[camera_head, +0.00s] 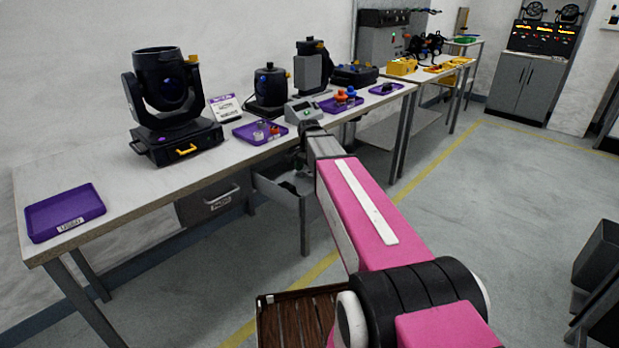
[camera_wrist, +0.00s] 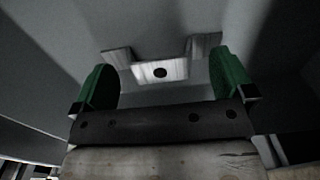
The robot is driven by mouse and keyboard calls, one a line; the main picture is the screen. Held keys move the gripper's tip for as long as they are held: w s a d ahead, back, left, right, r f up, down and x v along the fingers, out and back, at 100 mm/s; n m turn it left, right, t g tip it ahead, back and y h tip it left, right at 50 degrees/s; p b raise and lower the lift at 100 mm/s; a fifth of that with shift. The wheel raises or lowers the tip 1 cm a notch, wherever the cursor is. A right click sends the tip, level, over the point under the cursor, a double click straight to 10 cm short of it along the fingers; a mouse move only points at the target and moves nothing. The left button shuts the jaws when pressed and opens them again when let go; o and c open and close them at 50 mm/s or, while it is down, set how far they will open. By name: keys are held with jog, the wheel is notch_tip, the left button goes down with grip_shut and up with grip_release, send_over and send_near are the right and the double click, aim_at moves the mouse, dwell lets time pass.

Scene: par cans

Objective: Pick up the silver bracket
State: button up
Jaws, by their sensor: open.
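The silver bracket (camera_wrist: 176,70) shows in the wrist view, a pale metal piece with a dark round hole in its middle and a raised arm at each end. It lies on a grey surface. My gripper (camera_wrist: 161,66) has two green fingers spread wide, one to the left and one to the right of the bracket. I see no finger touching it. In the head view my gripper (camera_head: 298,158) is mostly hidden by my arm, over the open drawer (camera_head: 280,190) under the workbench. I cannot make out the bracket in that view.
The workbench (camera_head: 135,183) carries a large black moving-head light (camera_head: 163,90), purple trays (camera_head: 65,211), smaller black lamps and a grey meter box (camera_head: 303,110). A closed grey drawer (camera_head: 213,201) is left of the open one. Grey walls surround the fingers in the wrist view.

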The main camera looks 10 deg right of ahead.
jog(key=shift+f, duration=0.7)
jog(key=c, duration=1.1)
jog(key=shift+r, duration=0.15)
jog(key=shift+r, duration=0.55)
jog(key=r, duration=0.2)
jog(key=a+r, duration=0.1)
jog(key=shift+s+r, duration=0.25)
jog(key=shift+s, duration=0.15)
jog(key=s+a+r, duration=0.1)
jog(key=a+r, duration=0.1)
jog(key=a, duration=0.1)
jog(key=s+a+r, duration=0.2)
jog(key=a, duration=0.1)
jog(key=s+a+r, duration=0.2)
jog(key=a, duration=0.1)
jog(key=shift+s+r, duration=0.1)
jog(key=shift+s, duration=0.1)
